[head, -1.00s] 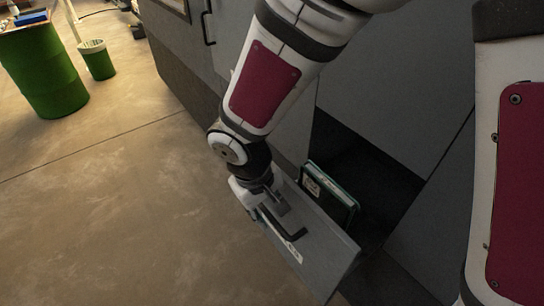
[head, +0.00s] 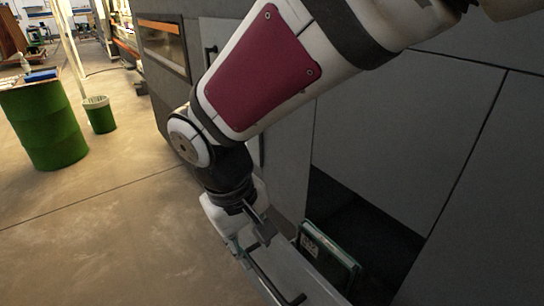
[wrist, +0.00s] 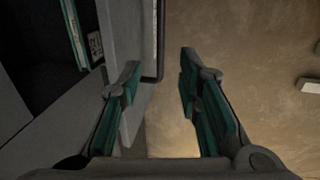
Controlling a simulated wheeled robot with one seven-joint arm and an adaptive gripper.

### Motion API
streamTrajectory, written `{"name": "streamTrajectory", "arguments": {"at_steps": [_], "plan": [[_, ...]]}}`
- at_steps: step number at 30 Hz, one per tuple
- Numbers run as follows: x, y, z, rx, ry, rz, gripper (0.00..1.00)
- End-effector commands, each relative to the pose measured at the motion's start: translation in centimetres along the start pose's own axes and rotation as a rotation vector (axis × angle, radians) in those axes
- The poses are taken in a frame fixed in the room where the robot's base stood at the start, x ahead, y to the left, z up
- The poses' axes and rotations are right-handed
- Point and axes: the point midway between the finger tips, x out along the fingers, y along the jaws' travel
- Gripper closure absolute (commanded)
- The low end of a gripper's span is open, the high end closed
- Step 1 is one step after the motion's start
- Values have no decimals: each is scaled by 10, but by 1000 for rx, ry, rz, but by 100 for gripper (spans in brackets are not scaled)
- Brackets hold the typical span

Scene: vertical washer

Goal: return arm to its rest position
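My gripper (head: 250,238) shows low in the middle of the head view, at the end of my bent arm. A grey pulled-out panel (head: 305,280) with a dark bar handle (head: 262,276) lies below and beside the gripper. In the wrist view the handle (wrist: 160,45) shows near the left finger; I cannot tell whether they touch.
A green-edged box (head: 328,256) stands behind the panel, at the dark opening of the large grey machine (head: 400,140). A green drum (head: 45,125) and a green bin (head: 100,115) stand at the left. The floor (head: 110,230) between is clear.

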Motion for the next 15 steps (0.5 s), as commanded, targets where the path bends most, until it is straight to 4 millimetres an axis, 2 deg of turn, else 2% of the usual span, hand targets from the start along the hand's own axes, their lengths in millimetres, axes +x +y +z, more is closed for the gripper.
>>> {"name": "streamTrajectory", "arguments": {"at_steps": [10,13,15], "plan": [[0,0,0,0,0,0,69],[-8,17,8,42,14,1,69],[-17,36,18,89,31,1,69]]}}
